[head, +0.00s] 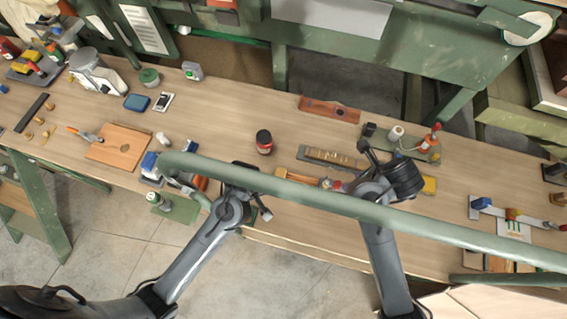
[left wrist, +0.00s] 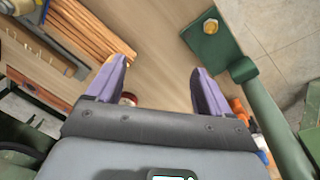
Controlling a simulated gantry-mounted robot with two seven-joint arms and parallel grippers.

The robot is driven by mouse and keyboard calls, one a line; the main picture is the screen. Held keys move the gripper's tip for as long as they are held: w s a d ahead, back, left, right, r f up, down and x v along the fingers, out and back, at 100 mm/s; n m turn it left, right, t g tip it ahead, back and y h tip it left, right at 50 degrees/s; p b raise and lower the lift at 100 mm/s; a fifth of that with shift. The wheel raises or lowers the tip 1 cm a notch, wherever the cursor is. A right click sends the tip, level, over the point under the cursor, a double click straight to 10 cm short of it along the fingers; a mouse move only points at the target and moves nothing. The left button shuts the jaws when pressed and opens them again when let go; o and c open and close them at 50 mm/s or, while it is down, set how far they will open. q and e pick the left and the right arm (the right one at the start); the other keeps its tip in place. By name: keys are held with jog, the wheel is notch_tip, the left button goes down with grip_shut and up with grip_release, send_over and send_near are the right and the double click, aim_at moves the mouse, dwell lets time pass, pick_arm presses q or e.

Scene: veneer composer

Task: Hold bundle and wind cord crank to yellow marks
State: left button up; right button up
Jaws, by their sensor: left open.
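A bundle of thin orange-brown sticks (left wrist: 95,28) lies at the upper left of the left wrist view, beyond the left finger. In the head view its end (head: 300,178) shows between my arms, partly behind a green rail. My left gripper (head: 262,190) is left of it; in the left wrist view its purple fingers (left wrist: 158,82) are open, with no sticks between them. My right gripper (head: 368,158) is by the right end of the bundle, its jaws hidden by my wrist. I cannot make out the cord crank or its marks; a yellow part (head: 429,186) shows beside my right wrist.
The green rail (head: 330,195) crosses in front of both arms.

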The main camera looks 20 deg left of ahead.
aim_at(283, 174)
pick_arm(q)
jog(key=w+d+n, duration=0.1)
jog(key=w+n, duration=0.2)
jog(key=w+d+n, duration=0.1)
jog(key=w+n, duration=0.2)
jog(key=w+d+n+g, duration=0.1)
jog(key=w+n, duration=0.3)
jog(key=shift+d+r+y, duration=0.3)
jog(key=shift+w+f+n, duration=0.1)
jog(key=shift+w+n, duration=0.25)
jog(key=shift+n, duration=0.15)
jog(key=shift+f, duration=5.2)
jog(key=c, duration=1.3)
